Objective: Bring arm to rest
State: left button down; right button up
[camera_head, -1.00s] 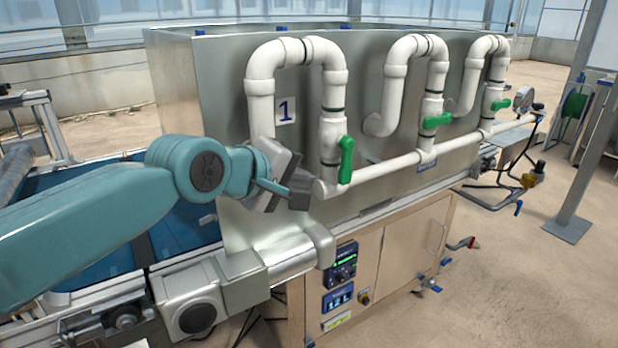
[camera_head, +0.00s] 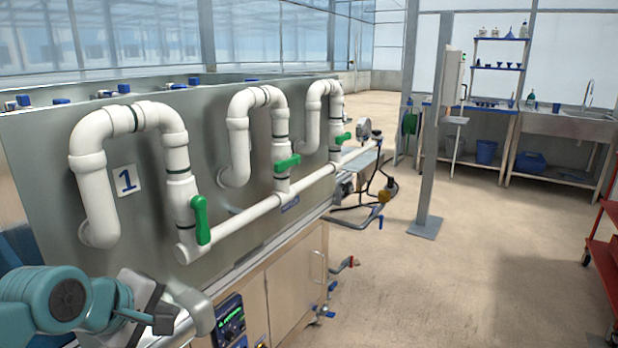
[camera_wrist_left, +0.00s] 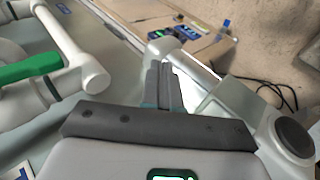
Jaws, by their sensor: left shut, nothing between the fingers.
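My left gripper (camera_head: 163,318) is at the lower left of the head view, on the teal left arm. It is in front of the grey metal tank wall, below the first white pipe loop (camera_head: 133,117) and the green valve handle (camera_head: 200,220). In the left wrist view my left gripper (camera_wrist_left: 168,85) shows its fingers together with nothing between them. A green handle (camera_wrist_left: 30,69) on white pipe shows at the left of that view, apart from the fingers. My right gripper is in neither view.
Two more pipe loops (camera_head: 258,98) with green handles line the tank (camera_head: 225,150). A cabinet with a control panel (camera_head: 229,320) is below. A metal post (camera_head: 432,150) stands on the floor. A red cart (camera_head: 602,250) is at the right edge. The floor between is clear.

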pick_arm(q)
jog(key=s+d+f+m+g, duration=0.1)
jog(key=s+d+f+g, duration=0.1)
jog(key=f, duration=0.8)
jog(key=s+d+f+g+h, duration=0.1)
jog(key=d+f+g, duration=0.1)
jog(key=f, duration=0.7)
jog(key=s+d+f+m+g, duration=0.1)
jog(key=s+d+f+g, duration=0.15)
jog(key=f, duration=0.75)
jog(key=s+d+f+m+g+h, duration=0.1)
jog(key=s+d+f+m+g, duration=0.15)
jog(key=s+f, duration=0.6)
jog(key=s+d+f+m+g, duration=0.1)
jog(key=s+d+f+m, duration=0.3)
jog(key=s+f, duration=0.45)
notch_tip(320, 180, up, 19)
jog(key=w+m+t+p, duration=0.1)
jog(key=m+p, duration=0.1)
jog(key=p, duration=1.6)
jog(key=shift+w+a+m+t+p, duration=0.2)
jog(key=shift+w+m+t+p, duration=0.1)
jog(key=shift+w+m+t, duration=0.1)
jog(key=shift+s+r, duration=0.1)
jog(key=shift+r, duration=0.05)
